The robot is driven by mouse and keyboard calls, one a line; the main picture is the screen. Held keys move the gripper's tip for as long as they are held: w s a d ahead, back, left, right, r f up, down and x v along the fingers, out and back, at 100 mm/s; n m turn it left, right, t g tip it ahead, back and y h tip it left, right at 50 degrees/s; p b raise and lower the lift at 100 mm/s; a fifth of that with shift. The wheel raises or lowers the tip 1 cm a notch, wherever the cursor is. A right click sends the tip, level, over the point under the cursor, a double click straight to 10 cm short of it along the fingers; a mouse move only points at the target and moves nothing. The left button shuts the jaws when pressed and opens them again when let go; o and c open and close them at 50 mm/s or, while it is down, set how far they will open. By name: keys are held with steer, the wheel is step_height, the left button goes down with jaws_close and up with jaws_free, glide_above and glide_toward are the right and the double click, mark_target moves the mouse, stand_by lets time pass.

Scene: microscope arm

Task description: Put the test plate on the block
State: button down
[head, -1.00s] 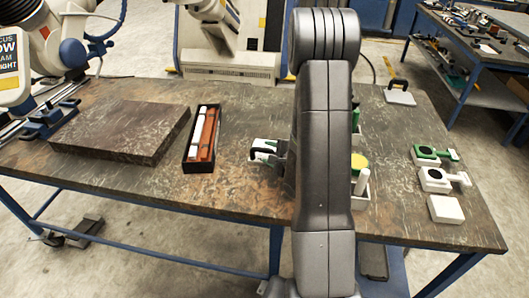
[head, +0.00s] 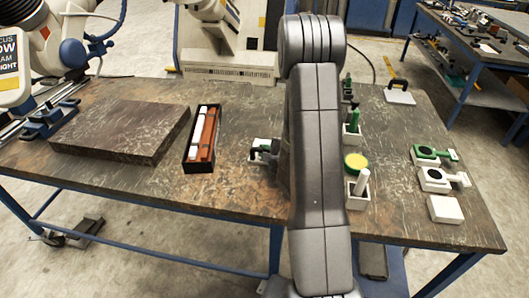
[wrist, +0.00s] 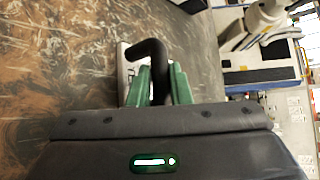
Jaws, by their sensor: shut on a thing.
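The test plate (head: 255,157) is a small pale plate with a bent black handle, near the middle of the table and left of my arm. In the wrist view the plate (wrist: 123,72) shows only in part, behind the handle and fingers. My gripper (wrist: 159,82) has green fingers, one on each side of the black handle, and is shut on it. In the head view my gripper (head: 268,150) is partly hidden by my arm. Whether the plate touches the table cannot be told. The block (head: 122,128) is a large dark slab with a bare top at the table's left.
A black box (head: 202,138) with red and white pieces stands between the block and the plate. White holders with a yellow-topped item (head: 356,162) stand right of my arm. Green-and-white clamps (head: 434,155) and another black-handled plate (head: 398,95) are farther right.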

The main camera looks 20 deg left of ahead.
steer(key=shift+r, duration=0.1)
step_height(320, 180, up, 10)
steer(key=p, duration=0.1)
stand_by(0.3)
